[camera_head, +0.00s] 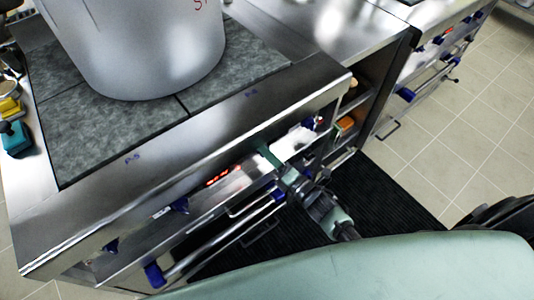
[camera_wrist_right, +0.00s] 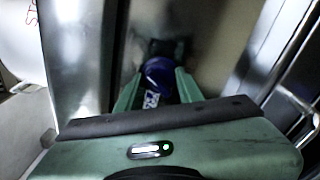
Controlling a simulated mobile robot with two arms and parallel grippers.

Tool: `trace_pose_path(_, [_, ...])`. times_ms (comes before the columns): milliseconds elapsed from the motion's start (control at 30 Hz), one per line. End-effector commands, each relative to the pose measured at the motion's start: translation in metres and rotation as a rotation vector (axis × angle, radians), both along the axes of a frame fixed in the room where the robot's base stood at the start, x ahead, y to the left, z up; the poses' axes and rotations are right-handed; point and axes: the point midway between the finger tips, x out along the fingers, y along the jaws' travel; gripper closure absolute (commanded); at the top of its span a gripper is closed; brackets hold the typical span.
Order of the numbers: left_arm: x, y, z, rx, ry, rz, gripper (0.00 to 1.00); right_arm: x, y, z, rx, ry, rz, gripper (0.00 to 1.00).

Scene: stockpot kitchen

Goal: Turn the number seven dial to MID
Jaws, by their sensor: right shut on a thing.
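My right gripper (camera_head: 268,153) reaches the front panel of the steel stove (camera_head: 110,215). In the right wrist view its two green fingers (camera_wrist_right: 157,92) stand on either side of a round blue dial (camera_wrist_right: 158,72), shut on it. A small white label with blue marks (camera_wrist_right: 151,99) shows just below the dial; I cannot read a number or the setting. In the head view the fingers hide this dial. Other blue dials (camera_head: 180,205) sit along the same panel. My left gripper is not in view.
A large steel stockpot (camera_head: 150,45) stands on the dark cooktop plates (camera_head: 90,135). A red lit display (camera_head: 218,180) is on the panel left of my gripper. A rail with blue ends (camera_head: 215,245) runs below. A black mat (camera_head: 375,195) lies on the floor.

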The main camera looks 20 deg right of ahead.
Motion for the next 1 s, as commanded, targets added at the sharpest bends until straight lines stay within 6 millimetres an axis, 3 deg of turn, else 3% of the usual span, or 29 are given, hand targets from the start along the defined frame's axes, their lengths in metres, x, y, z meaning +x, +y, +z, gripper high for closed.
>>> trace_pose_path(1000, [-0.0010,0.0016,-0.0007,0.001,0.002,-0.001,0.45,-0.0003,0.0010,-0.0010,0.907,0.330,-0.002,1.00])
